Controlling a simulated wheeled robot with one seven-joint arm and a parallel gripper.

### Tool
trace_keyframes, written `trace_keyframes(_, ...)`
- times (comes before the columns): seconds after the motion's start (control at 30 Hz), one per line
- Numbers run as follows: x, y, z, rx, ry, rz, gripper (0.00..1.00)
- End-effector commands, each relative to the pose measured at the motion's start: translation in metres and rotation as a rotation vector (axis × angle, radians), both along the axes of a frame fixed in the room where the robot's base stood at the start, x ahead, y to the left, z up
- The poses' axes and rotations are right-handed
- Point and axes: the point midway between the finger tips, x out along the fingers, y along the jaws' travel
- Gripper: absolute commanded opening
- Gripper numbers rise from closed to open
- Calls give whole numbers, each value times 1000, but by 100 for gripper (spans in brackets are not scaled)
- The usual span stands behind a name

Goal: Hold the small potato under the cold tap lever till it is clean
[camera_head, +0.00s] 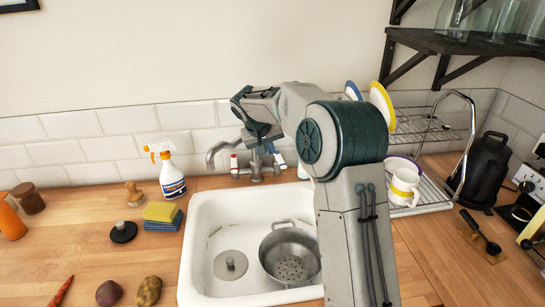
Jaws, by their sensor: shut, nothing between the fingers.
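A brown potato (149,290) lies on the wooden counter to the left of the sink, at the bottom of the picture. The white sink (190,243) has a tap (256,170) at its back edge. The tap has a red-marked lever (234,163) on the left and a blue-marked lever (280,160) on the right, partly crowded by my arm. My gripper (267,148) points down just above the tap, close to the blue-marked lever. It is shut and empty. I cannot tell whether it touches the lever. No water stream is visible.
A metal colander (290,255) and a drain plug (230,265) are in the sink. A purple round vegetable (108,293) lies beside the potato. Sponges (161,215) and a spray bottle (168,170) stand left. A dish rack (440,190) with cups is right.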

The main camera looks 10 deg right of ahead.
Motion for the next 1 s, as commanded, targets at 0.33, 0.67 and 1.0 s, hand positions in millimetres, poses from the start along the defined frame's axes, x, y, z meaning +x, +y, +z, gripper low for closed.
trace_keyframes(0.33,8,29,-8,-127,-79,-27,0)
trace_keyframes(0.67,29,7,-45,-128,-76,-30,0)
trace_keyframes(1.0,48,-10,-81,-125,-78,-27,0)
